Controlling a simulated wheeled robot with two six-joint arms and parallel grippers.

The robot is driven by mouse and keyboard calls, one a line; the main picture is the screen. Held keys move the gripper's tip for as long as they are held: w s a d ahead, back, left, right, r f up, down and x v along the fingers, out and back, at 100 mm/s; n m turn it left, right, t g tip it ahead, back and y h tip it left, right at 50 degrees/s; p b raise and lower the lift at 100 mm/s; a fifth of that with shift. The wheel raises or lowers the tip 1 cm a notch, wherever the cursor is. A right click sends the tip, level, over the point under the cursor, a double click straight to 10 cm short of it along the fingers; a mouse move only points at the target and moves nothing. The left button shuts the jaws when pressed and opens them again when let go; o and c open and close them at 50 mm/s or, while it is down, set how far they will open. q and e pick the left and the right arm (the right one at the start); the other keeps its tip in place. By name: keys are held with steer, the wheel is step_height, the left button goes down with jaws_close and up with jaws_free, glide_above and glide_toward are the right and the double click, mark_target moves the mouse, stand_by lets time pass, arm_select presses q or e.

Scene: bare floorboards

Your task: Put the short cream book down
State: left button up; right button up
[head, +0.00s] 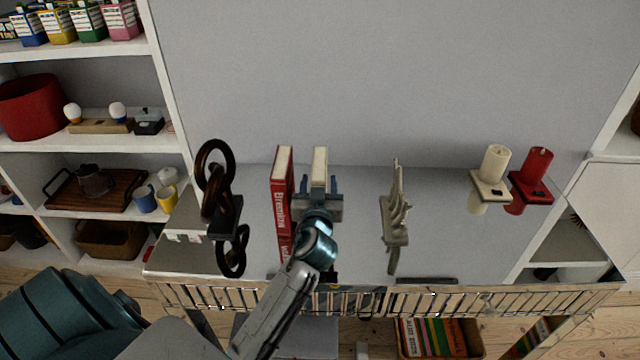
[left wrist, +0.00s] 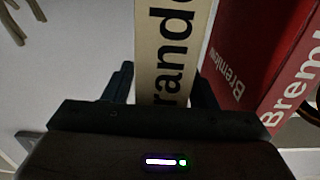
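The short cream book (head: 320,164) is upright on the glossy tabletop's far side, just right of a taller red book (head: 281,190). My left gripper (head: 319,198) is shut on it from the front, one finger on each side. In the left wrist view the cream book's spine (left wrist: 172,55), with dark lettering, fills the space between the fingers (left wrist: 165,90). The red book (left wrist: 262,50) stands close on the right there. The cream book's lower part is hidden behind my gripper, so I cannot tell whether it touches the tabletop. My right gripper is not in view.
The glossy tabletop (head: 440,240) mirrors what stands on it. A dark chain ornament (head: 216,180) is on the left, a pale figure (head: 395,210) to the right. A cream candle (head: 494,164) and a red candle (head: 537,164) stand further right. A low rail (head: 400,300) runs along the front.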

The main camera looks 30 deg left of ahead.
arm_select(q)
steer(key=shift+w, duration=0.1)
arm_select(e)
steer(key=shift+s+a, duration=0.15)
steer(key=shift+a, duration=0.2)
arm_select(q)
steer(key=shift+f, duration=0.1)
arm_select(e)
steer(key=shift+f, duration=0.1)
arm_select(q)
steer(key=b+v, duration=0.2)
steer(key=v, duration=1)
steer(key=shift+b, duration=0.4)
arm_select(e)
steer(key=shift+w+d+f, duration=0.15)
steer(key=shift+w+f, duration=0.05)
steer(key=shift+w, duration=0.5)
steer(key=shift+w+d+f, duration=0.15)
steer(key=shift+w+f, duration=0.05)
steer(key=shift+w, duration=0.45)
